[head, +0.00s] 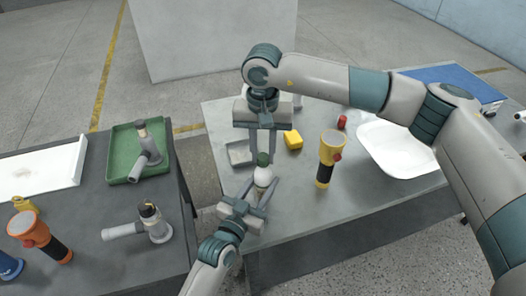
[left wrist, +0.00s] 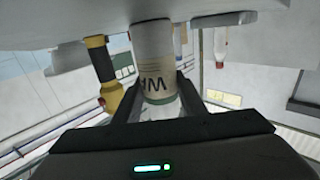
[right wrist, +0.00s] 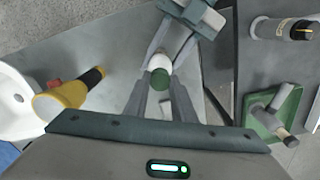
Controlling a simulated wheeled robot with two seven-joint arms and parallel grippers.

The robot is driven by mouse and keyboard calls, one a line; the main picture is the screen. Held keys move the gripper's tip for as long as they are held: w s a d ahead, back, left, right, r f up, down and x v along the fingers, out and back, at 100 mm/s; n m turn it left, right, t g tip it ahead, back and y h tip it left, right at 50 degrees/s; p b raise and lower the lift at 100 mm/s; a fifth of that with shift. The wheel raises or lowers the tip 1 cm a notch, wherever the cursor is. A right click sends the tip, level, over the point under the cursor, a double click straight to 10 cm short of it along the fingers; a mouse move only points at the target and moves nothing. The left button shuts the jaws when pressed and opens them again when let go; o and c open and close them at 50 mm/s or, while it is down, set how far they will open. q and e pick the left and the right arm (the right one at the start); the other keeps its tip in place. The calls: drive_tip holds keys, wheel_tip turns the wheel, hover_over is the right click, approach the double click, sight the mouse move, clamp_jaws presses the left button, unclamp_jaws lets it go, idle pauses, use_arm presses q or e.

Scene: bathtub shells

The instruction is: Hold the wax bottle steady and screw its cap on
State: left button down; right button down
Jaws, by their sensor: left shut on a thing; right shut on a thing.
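The wax bottle (head: 263,178) is white and stands upright near the left front of the grey table. My left gripper (head: 261,187) is shut on its body from the front; the left wrist view shows the labelled bottle (left wrist: 155,65) between the fingers. The green cap (head: 263,159) is at the bottle's top. My right gripper (head: 263,153) reaches down from above and is shut on the cap. In the right wrist view the cap (right wrist: 161,79) lies between the fingertips, against the white bottle (right wrist: 158,62). The thread is hidden, so I cannot tell how far the cap is on.
A white basin (head: 400,150) is farther right. A side table holds a green tray (head: 122,143) and several torch-like tools.

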drive_tip(key=m, duration=0.4)
drive_tip(key=shift+m, duration=0.4)
drive_tip(key=m, duration=1.1)
drive_tip(key=shift+m, duration=0.4)
drive_tip(key=m, duration=0.7)
drive_tip(key=shift+m, duration=0.3)
drive_tip(key=m, duration=0.8)
drive_tip(key=shift+f+m, duration=0.1)
drive_tip(key=shift+m, duration=0.2)
drive_tip(key=c, duration=1.4)
unclamp_jaws()
